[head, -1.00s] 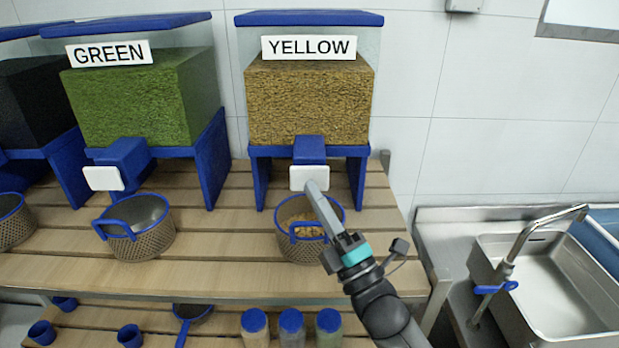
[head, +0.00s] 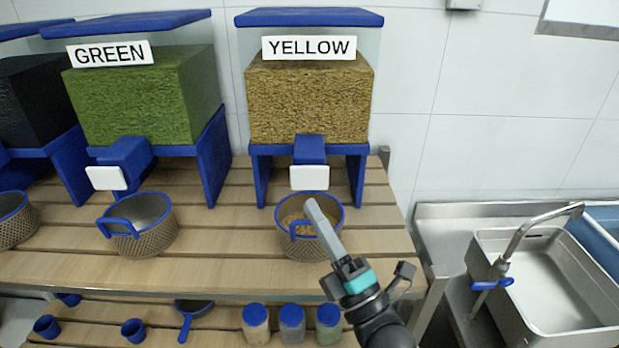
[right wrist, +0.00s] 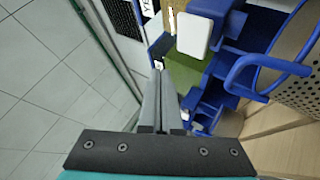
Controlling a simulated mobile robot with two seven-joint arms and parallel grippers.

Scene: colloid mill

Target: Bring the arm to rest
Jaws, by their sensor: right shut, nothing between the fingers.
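My right gripper (head: 312,206) comes in from the lower right in the head view. Its fingers are shut and empty, and they overlap the basket under the yellow dispenser in the picture. In the right wrist view the shut fingers (right wrist: 160,100) point up the picture. The yellow dispenser (head: 310,98) has a white-faced blue spout lever (head: 309,177). Below it stands a mesh basket (head: 290,243) with a blue rim and some yellow-brown grains inside. Whether the fingers touch the basket cannot be told. My left gripper is not in view.
The green dispenser (head: 140,95) and an empty-looking mesh basket (head: 142,240) stand to the left on the slatted wooden shelf (head: 225,265). Jars (head: 291,322) and blue cups (head: 133,331) sit on the lower shelf. A steel sink (head: 545,285) with a tap (head: 512,250) is at the right.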

